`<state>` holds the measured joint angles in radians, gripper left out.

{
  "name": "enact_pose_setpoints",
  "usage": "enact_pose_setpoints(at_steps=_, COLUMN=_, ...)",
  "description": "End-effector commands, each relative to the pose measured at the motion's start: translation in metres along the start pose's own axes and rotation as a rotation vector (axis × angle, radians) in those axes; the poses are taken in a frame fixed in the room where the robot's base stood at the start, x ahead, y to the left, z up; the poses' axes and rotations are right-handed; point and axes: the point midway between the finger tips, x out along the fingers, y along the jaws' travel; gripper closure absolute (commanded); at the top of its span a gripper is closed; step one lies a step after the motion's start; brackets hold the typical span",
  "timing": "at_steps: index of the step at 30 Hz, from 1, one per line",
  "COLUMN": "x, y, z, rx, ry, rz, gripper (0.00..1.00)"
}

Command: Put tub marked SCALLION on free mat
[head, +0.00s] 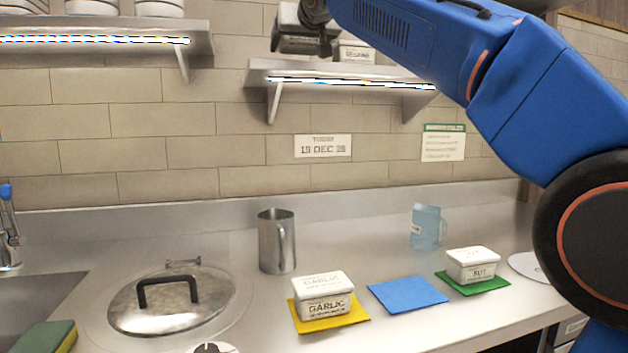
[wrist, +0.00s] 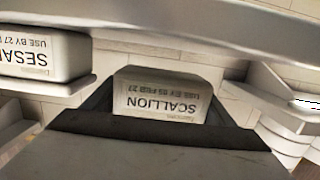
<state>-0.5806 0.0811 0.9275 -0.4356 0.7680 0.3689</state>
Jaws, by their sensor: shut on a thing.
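The SCALLION tub (wrist: 160,98) is white with a printed label, upside down in the wrist view, and sits between my dark fingers. My gripper (head: 303,42) is shut on it, up by the right wall shelf (head: 340,78). In the head view the gripper hides the tub, and I cannot tell whether it touches the shelf. The blue mat (head: 408,294) is bare. The yellow mat (head: 347,318) bears the GARLIC tub (head: 323,298). The green mat (head: 487,288) bears another white tub (head: 473,265) whose label is hard to read.
Another white tub (head: 357,53) stands on the shelf close beside my gripper; its label starts SESA in the wrist view (wrist: 42,52). On the counter a steel jug (head: 276,243) and a blue clear jug (head: 427,227) stand behind the mats. A lidded pot (head: 170,302) is left.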

Motion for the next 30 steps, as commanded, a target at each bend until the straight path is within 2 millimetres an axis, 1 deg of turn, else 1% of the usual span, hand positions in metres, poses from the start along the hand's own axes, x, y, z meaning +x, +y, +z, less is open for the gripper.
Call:
enact_pose_setpoints(at_steps=3, x=0.001, y=0.000, z=0.013, rx=0.000, ry=-0.001, rz=0.000, gripper=0.53)
enact_pose_setpoints(at_steps=8, x=0.003, y=0.000, z=0.028, rx=0.000, ry=0.000, rz=0.000, gripper=0.53)
enact_pose_setpoints(at_steps=12, x=-0.007, y=0.000, z=0.028, rx=0.000, ry=0.000, rz=-0.001, gripper=0.53)
enact_pose_setpoints(at_steps=17, x=-0.013, y=0.000, z=0.028, rx=0.001, ry=0.001, rz=-0.001, gripper=0.53)
enact_pose_setpoints(at_steps=26, x=-0.013, y=0.000, z=0.027, rx=0.001, ry=0.001, rz=0.000, gripper=0.53)
enact_pose_setpoints(at_steps=30, x=-0.008, y=0.000, z=0.028, rx=0.000, ry=0.000, rz=0.000, gripper=0.53)
